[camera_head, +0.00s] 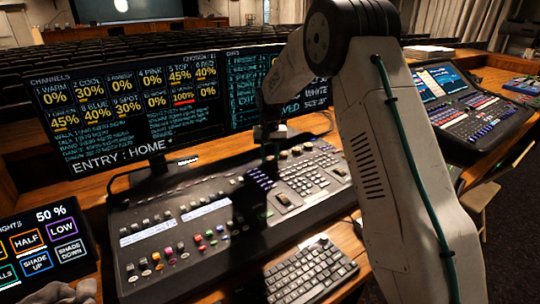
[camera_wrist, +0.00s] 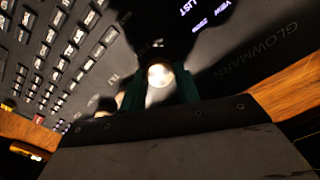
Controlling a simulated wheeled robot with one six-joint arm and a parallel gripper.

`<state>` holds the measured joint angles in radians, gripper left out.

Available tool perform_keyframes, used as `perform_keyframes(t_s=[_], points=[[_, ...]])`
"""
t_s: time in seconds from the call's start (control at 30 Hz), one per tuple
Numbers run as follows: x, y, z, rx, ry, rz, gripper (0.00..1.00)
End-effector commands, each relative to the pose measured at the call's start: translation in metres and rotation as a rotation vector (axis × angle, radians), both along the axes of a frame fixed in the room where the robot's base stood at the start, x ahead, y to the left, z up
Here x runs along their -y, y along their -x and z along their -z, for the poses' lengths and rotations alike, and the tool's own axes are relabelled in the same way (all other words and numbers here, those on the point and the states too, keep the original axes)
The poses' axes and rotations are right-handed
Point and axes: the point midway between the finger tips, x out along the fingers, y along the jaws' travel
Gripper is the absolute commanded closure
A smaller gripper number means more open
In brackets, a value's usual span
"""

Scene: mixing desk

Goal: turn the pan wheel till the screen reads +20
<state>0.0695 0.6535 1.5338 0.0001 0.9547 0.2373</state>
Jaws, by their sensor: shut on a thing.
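My gripper (camera_head: 269,148) reaches down to the back part of the mixing desk (camera_head: 150,215), just below the right-hand screen. In the wrist view its teal fingers (camera_wrist: 160,88) are shut on a round knob with a bright metallic top (camera_wrist: 159,74), which I take to be the pan wheel. In the head view the knob is hidden behind my gripper. The left screen (camera_head: 130,110) shows channel percentages and "ENTRY : HOME". The right screen (camera_head: 243,100) shows lists of text, partly covered by my arm. I cannot read a pan value on either.
A keyboard (camera_head: 308,272) lies in front of the desk. A touch panel (camera_head: 42,248) reading 50 % stands at lower left. A second console (camera_head: 470,110) is at right. Small knobs and keys crowd the desk around my gripper.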

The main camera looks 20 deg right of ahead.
Motion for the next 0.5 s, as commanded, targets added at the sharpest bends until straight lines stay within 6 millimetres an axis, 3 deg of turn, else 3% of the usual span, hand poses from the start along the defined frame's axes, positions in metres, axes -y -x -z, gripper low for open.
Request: perform_keyframes(t_s=[0.5], points=[[-0.0001, -0.0004, -0.0008, 0.002, 0.001, 0.189, 0.91]])
